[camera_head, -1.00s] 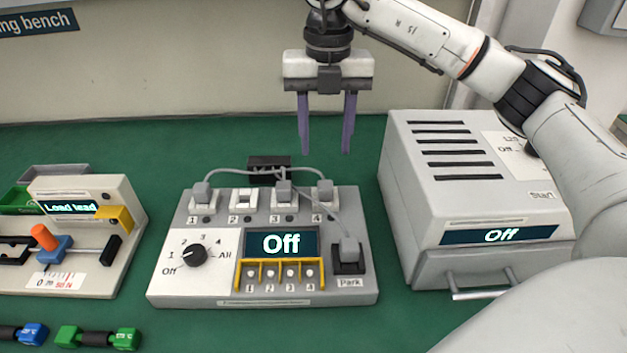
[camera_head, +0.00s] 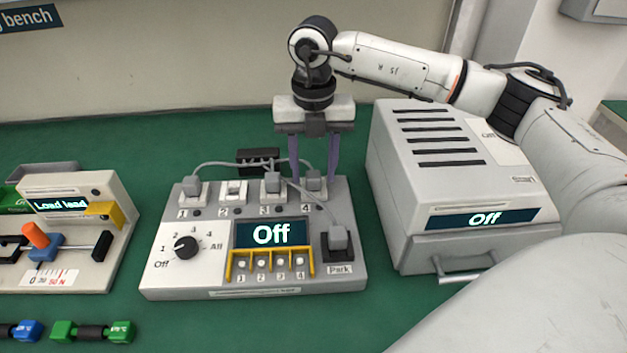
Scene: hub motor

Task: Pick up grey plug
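My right gripper (camera_head: 314,186) points down with its two purple fingers apart, one on each side of the grey plug at socket 4 (camera_head: 314,183). I cannot tell whether the fingers touch that plug. Other grey plugs sit at socket 1 (camera_head: 190,187) and socket 3 (camera_head: 271,187) of the grey control box (camera_head: 190,284). Another grey plug (camera_head: 338,238) stands in the black Park holder at the box's right. Socket 2 (camera_head: 233,190) has no plug in it. Grey cables run from the plugs. My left gripper is out of view.
A grey machine (camera_head: 440,190) reading Off stands close on the right, below my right arm. A Load lead fixture (camera_head: 95,192) stands on the left. Green and blue connectors (camera_head: 92,332) lie at the front left. A black cable block (camera_head: 258,158) is behind the control box.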

